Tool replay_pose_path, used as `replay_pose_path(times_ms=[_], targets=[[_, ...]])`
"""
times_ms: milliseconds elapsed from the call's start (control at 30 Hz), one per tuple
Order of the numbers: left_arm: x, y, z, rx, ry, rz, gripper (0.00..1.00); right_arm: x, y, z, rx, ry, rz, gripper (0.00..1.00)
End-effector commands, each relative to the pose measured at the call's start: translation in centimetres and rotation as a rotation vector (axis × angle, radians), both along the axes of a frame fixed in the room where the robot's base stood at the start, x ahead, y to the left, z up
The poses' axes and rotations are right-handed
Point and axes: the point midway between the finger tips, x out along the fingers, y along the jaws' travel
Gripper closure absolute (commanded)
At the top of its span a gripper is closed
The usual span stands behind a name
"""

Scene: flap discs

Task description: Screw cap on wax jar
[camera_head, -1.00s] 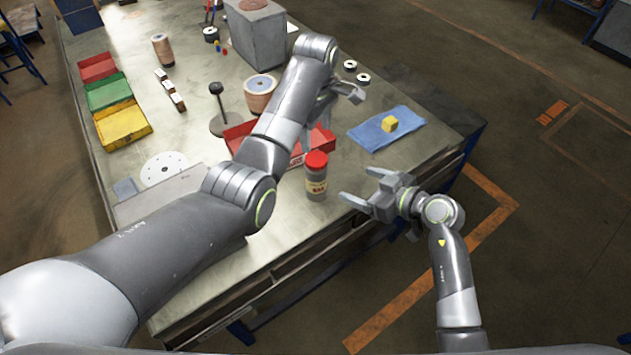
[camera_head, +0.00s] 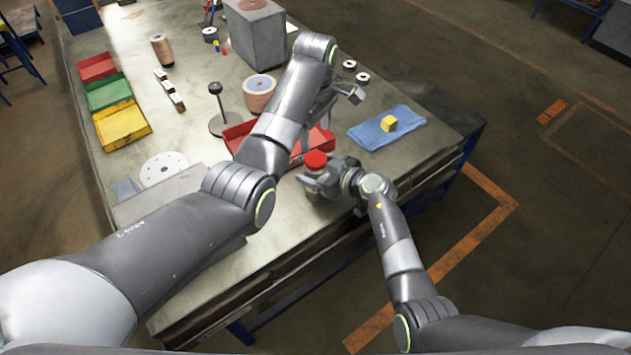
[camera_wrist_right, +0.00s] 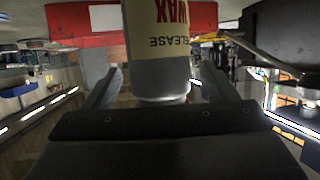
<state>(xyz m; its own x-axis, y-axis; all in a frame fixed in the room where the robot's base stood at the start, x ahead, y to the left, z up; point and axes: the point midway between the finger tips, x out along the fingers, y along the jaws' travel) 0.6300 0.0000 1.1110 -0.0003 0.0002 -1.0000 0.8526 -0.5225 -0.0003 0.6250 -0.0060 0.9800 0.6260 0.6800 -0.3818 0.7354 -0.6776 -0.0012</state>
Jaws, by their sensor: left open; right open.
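The wax jar stands upright near the front edge of the table, with its red cap (camera_head: 316,160) on top. Whether the cap is tight cannot be told. In the right wrist view the jar (camera_wrist_right: 168,45) appears inverted, with a cream label reading "RELEASE WAX". My right gripper (camera_head: 318,177) is open, its fingers on either side of the jar and hiding most of it in the head view. In the wrist view gaps show between jar and fingers. My left gripper (camera_head: 322,118) is open and empty, above the red tray just behind the jar, partly hidden by its arm.
The red tray (camera_head: 322,143) lies behind the jar. A blue cloth (camera_head: 364,136) with a yellow block (camera_head: 388,124) lies to the right. A black-knobbed stand (camera_head: 217,108) and a copper-coloured spool (camera_head: 259,96) stand further back. The table's front edge is close to the jar.

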Motion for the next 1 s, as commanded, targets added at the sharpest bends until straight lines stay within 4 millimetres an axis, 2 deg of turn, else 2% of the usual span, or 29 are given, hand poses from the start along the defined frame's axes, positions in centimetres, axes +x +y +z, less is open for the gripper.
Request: replay_pose_path(times_ms=[467,1000], targets=[[-0.01,-0.01,0.00,0.000,0.000,0.000,0.33,0.49,0.53,-0.31,-0.002,0.000,-0.001,0.21],[0.01,-0.01,0.00,0.000,0.000,0.000,0.33,0.47,0.49,-0.32,-0.001,0.000,-0.001,0.90]])
